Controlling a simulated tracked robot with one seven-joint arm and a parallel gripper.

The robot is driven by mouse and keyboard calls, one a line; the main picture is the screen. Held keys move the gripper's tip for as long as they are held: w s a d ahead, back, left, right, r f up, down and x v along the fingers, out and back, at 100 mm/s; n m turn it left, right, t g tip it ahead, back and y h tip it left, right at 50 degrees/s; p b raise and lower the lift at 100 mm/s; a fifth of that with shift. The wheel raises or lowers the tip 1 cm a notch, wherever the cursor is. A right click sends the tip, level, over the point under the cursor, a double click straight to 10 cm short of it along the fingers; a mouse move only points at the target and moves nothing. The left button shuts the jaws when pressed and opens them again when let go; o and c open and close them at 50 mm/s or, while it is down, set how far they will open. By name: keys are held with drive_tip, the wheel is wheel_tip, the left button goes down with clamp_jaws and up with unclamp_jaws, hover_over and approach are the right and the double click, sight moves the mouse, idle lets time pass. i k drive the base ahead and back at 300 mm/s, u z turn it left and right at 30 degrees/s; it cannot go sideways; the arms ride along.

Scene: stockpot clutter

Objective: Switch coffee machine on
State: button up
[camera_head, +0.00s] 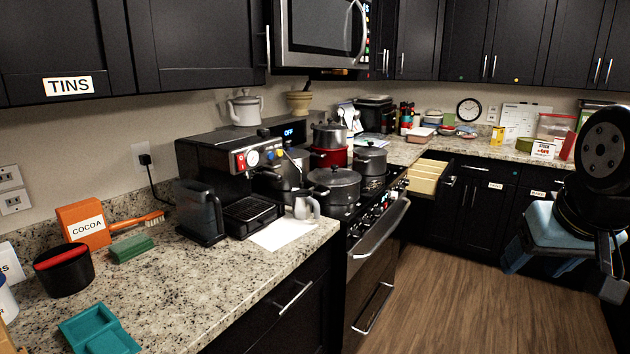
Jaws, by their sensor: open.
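The black coffee machine (212,158) stands on the granite counter, left of the stove. Its front panel carries a white round dial (252,158) and small red and orange controls; which one is the switch cannot be told. Its drip tray (250,213) juts out at the front. A blue-lit display reading OFF (288,132) shows behind it; whether it belongs to the machine or the stove is unclear. My gripper (611,262) seems to hang at the right edge, under my dark wrist, far from the machine and partly cut off. It appears open and empty.
A dark jug (200,212) stands left of the drip tray; a metal pitcher (305,204) stands right of it near a white sheet (282,234). Several pots crowd the stove, including a lidded one (335,188). An open drawer (428,178) sticks out. The wooden floor (455,275) is clear.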

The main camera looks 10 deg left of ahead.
sight(240, 159)
drive_tip(key=u, duration=1.45)
drive_tip(key=k, duration=0.6)
drive_tip(key=u, duration=0.2)
drive_tip(key=i, duration=1.25)
drive_tip(key=z, duration=0.55)
